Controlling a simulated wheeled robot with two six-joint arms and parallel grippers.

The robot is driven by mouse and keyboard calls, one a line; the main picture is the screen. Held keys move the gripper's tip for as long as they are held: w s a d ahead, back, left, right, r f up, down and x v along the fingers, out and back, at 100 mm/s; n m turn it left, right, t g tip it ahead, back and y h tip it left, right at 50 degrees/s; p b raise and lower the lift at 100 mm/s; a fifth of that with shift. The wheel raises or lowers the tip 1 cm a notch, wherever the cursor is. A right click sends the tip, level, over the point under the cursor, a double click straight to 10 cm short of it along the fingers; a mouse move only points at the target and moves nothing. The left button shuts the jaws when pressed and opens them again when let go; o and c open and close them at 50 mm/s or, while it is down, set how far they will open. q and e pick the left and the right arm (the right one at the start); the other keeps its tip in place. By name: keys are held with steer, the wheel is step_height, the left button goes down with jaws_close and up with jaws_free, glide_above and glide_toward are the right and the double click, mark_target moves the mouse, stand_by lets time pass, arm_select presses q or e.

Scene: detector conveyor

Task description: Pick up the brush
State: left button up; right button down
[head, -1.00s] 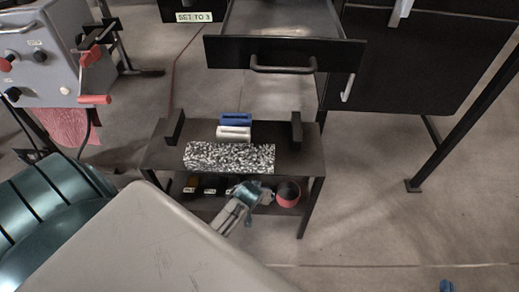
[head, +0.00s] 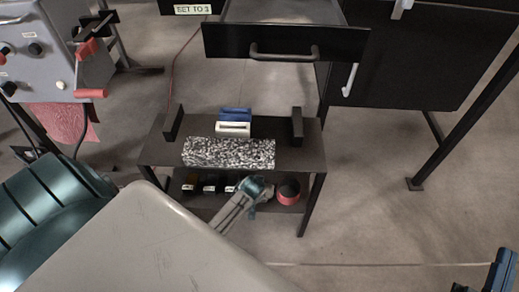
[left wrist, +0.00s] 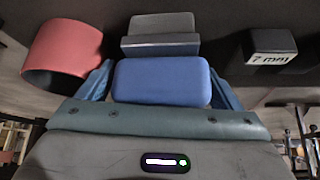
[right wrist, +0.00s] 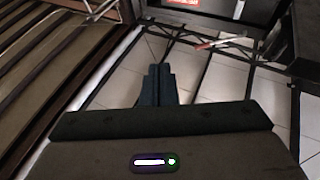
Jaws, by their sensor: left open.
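The brush appears to be the blue, rounded block with a grey part behind it (left wrist: 160,82) in the left wrist view, on the lower shelf. My left gripper (left wrist: 160,70) is open, with one blue finger on each side of the blue block; I cannot tell whether they touch it. In the head view my left gripper (head: 256,187) reaches to the front of the lower shelf and largely hides the brush. My right gripper (head: 503,270) is at the bottom right corner of the head view, away from the shelf. Its fingers are together and empty in the right wrist view (right wrist: 158,85).
A red cup (head: 288,196) stands beside the brush, and a dark box labelled 7 mm (left wrist: 270,47) is on its other side. The top shelf (head: 300,158) above holds a speckled block (head: 228,153) and a blue and white item (head: 234,122). An open drawer (head: 285,42) hangs behind.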

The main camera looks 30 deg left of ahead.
arm_select(q)
steer(key=c, duration=0.7)
steer(key=shift+r, duration=0.15)
arm_select(e)
steer(key=shift+f, duration=0.1)
arm_select(q)
steer(key=shift+r, duration=0.15)
steer(key=shift+r+p, duration=0.35)
steer(key=shift+r, duration=0.15)
steer(key=s, duration=0.1)
steer(key=s+d, duration=0.1)
steer(key=s, duration=0.1)
steer(key=shift+s+p, duration=0.15)
steer(key=shift+p, duration=0.2)
steer(key=s+d+p, duration=0.1)
steer(key=s+d, duration=0.4)
steer(key=s, duration=0.8)
steer(key=shift+s+p, duration=0.3)
arm_select(e)
steer(key=s+f+g, duration=0.3)
steer(key=f+g, duration=0.2)
steer(key=f, duration=0.3)
steer(key=s+a+f+g, duration=0.1)
steer(key=s+f+g, duration=0.1)
steer(key=f+g, duration=0.3)
step_height(320, 180, down, 3)
steer(key=shift+s+a+r+m, duration=0.1)
steer(key=shift+s+a+m, duration=0.1)
steer(key=shift+s+m, duration=0.2)
